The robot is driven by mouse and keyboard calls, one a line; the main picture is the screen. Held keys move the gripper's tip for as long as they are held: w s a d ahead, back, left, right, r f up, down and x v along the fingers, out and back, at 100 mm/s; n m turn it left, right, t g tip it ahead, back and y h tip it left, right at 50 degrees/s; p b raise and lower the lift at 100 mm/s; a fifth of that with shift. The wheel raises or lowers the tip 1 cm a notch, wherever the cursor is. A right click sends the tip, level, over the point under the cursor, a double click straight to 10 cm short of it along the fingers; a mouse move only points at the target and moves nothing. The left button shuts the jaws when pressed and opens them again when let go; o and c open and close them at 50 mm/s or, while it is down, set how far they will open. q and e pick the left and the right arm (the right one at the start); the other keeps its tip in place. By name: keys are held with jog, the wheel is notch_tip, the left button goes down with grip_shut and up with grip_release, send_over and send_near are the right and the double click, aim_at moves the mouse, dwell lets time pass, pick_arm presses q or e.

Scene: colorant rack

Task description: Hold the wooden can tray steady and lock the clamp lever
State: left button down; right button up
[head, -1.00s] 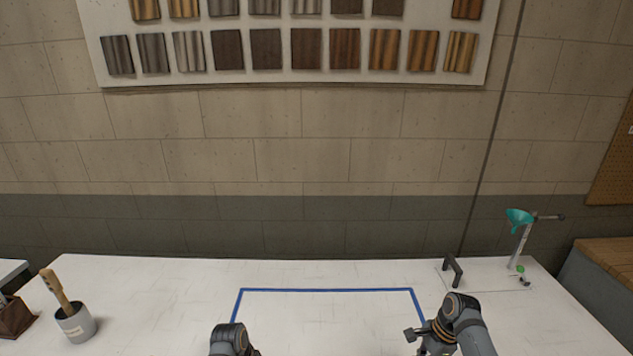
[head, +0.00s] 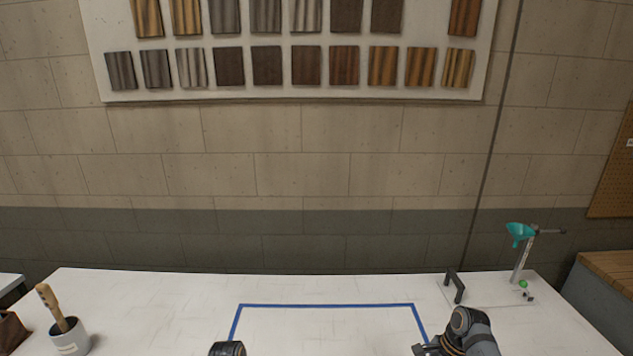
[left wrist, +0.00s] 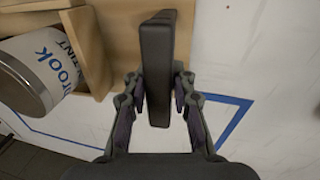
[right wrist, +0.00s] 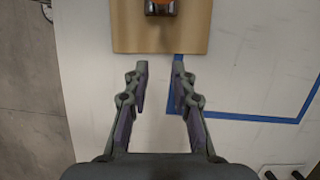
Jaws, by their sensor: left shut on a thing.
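The wooden can tray (left wrist: 105,35) shows in the left wrist view, with a white-labelled can (left wrist: 40,65) lying at its left. My left gripper (left wrist: 158,88) is shut on a black upright handle at the tray's right side. In the right wrist view, a wooden board edge (right wrist: 160,40) lies ahead of my right gripper (right wrist: 160,72), carrying a dark part with an orange mark (right wrist: 161,7), possibly the clamp lever, cut off by the frame. My right gripper is open and empty, just short of the board. The head view shows neither tray nor fingertips clearly.
A blue tape outline (head: 325,305) marks the white table (head: 160,300). A brush in a grey pot (head: 68,338) stands at the left. A black handle (head: 455,287) and a stand with a teal funnel (head: 520,232) stand at the back right. The middle is clear.

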jog(key=v, duration=1.1)
jog(key=o, duration=0.6)
jog(key=shift+r, duration=0.1)
jog(key=shift+s+a+n+t+h, duration=1.1)
jog(key=shift+s+a+t+h, duration=0.4)
jog(key=shift+a, duration=3.95)
jog(key=x, duration=1)
jog(key=shift+s+a+f, duration=0.1)
jog(key=shift+a+f, duration=0.05)
jog(key=shift+f, duration=0.25)
grip_shut()
